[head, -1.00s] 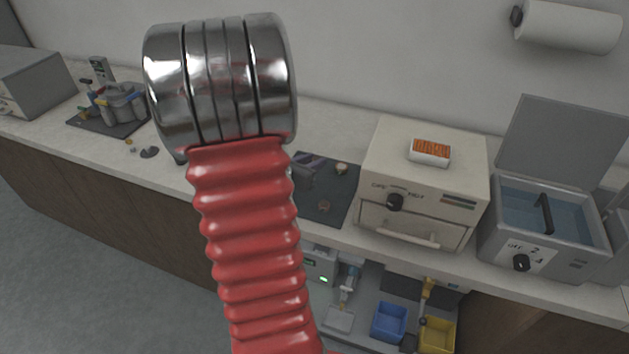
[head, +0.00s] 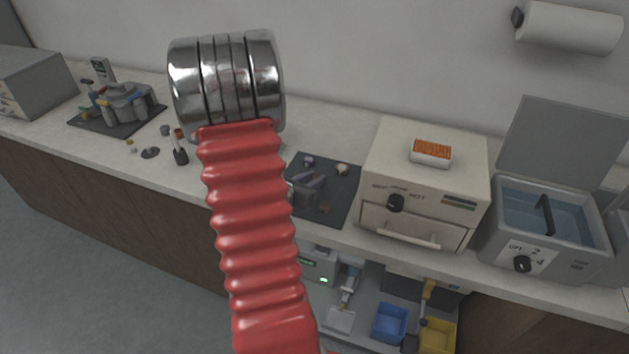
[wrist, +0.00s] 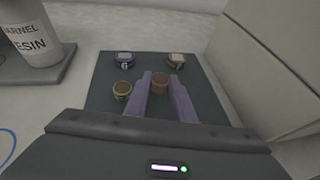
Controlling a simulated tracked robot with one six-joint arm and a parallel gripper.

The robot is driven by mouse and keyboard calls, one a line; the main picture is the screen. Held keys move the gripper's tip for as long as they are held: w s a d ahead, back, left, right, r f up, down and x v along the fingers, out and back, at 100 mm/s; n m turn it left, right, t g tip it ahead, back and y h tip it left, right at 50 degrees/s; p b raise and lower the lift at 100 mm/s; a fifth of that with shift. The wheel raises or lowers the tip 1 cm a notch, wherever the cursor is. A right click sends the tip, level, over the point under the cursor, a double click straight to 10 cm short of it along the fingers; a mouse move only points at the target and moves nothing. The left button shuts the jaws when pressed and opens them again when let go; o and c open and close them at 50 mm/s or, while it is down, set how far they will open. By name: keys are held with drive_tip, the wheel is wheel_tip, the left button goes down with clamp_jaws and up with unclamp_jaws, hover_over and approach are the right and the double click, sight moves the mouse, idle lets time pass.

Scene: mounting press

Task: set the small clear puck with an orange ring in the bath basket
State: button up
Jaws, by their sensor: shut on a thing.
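My gripper (wrist: 160,86) has purple fingers and is shut on a small orange-brown puck (wrist: 160,78), low over the dark mat or on it; I cannot tell if it is lifted. In the head view my gripper (head: 310,184) is over the mat, partly behind my red arm. On the mat are other small pucks: a dark purple-ringed one (wrist: 124,60), one with orange and green on its rim (wrist: 177,60), and a brown one with a yellowish ring (wrist: 122,91). The grey water bath (head: 545,252) stands open at the right, with a dark bar in its water. The basket is not clearly discernible.
A cream oven (head: 425,165) with an orange-topped box (head: 432,152) stands between the dark mat (head: 340,205) and the bath. The bath's lid (head: 562,145) stands raised. A labelled resin container (wrist: 25,35) is left of the mat in the wrist view.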

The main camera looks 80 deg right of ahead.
drive_tip(key=shift+f, duration=0.7)
drive_tip(key=shift+f, duration=0.15)
drive_tip(key=o, duration=1)
drive_tip(key=v, duration=1)
drive_tip(key=shift+w+a+r, duration=0.15)
drive_tip(key=shift+a+r, duration=0.1)
drive_tip(key=shift+a, duration=0.05)
drive_tip(key=shift+w+a+r, duration=0.25)
drive_tip(key=shift+a, duration=0.2)
